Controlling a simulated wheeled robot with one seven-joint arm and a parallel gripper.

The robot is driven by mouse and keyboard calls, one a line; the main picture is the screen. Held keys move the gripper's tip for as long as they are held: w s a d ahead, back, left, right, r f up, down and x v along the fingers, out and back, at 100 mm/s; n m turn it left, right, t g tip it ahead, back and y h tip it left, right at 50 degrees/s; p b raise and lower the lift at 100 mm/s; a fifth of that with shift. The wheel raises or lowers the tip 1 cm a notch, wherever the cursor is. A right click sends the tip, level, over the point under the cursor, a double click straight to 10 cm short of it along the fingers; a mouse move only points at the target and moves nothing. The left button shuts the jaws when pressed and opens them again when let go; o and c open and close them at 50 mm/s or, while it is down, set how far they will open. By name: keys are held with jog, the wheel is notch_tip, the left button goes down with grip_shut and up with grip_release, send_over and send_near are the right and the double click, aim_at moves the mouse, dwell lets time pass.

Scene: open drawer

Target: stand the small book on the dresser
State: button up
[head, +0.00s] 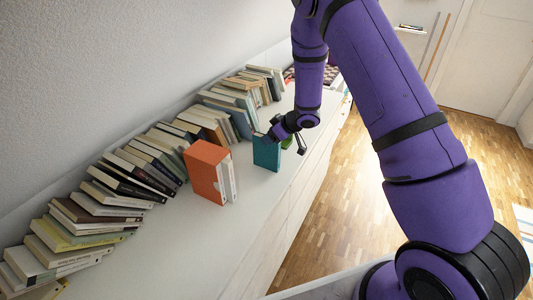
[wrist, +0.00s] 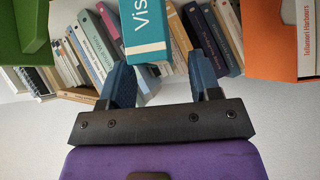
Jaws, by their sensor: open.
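The small book is teal (head: 266,154) and stands upright on the white dresser top (head: 240,200) in the head view. In the wrist view its cover with white letters (wrist: 146,28) shows at the top, between the lines of my two fingers. I cannot tell whether a finger touches the book. The book's far side is hidden.
A thick orange book (head: 206,172) stands to the left of the teal one. A long row of leaning books (head: 150,165) lines the wall. A green thing (head: 287,142) shows partly behind my gripper. The dresser's front edge drops to a wooden floor (head: 350,215).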

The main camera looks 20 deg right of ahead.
jog(key=shift+x, duration=1.3)
jog(key=shift+c, duration=0.2)
grip_shut()
jog(key=shift+r, duration=0.1)
